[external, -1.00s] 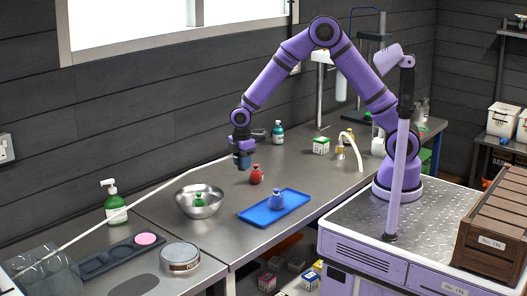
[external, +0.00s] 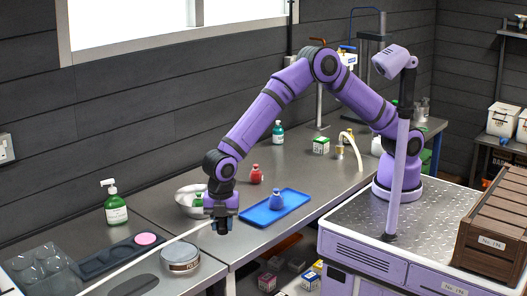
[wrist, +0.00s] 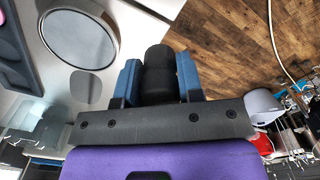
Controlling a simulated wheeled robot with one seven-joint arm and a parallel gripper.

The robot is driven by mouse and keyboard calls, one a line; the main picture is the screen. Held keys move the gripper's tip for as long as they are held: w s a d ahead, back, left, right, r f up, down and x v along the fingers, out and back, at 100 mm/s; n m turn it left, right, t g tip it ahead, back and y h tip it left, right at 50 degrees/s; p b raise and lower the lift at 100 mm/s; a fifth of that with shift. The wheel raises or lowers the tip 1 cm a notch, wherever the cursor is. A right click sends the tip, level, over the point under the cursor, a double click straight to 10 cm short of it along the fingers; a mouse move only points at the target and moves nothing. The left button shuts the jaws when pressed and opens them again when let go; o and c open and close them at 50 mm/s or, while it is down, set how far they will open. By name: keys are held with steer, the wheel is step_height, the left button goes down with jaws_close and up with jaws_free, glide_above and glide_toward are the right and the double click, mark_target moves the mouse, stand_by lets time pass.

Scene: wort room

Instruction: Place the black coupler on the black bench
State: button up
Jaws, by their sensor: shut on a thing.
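My gripper (external: 222,222) is low over the front edge of the steel worktop, between the bowl and the round tin. In the wrist view its two blue fingers (wrist: 157,82) are shut on the black coupler (wrist: 160,62), a dark stepped cylinder. In the external view the coupler is mostly hidden by the gripper. No clearly black bench stands out; the worktop (external: 290,178) looks grey.
A round tin (external: 181,262) and a dark tray (external: 110,257) with a pink disc are left of the gripper. The bowl (external: 184,197) with a green flask is just behind. A blue tray (external: 262,214) with a blue flask and a red flask (external: 256,176) are right.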

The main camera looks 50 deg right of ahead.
steer(key=s+a+n, duration=0.1)
steer(key=s+a, duration=0.2)
steer(key=s, duration=0.2)
glide_above(175, 281)
step_height(175, 281, down, 6)
steer(key=shift+d+f, duration=0.1)
steer(key=shift+f, duration=1.85)
steer(key=shift+f, duration=0.1)
steer(key=o, duration=0.9)
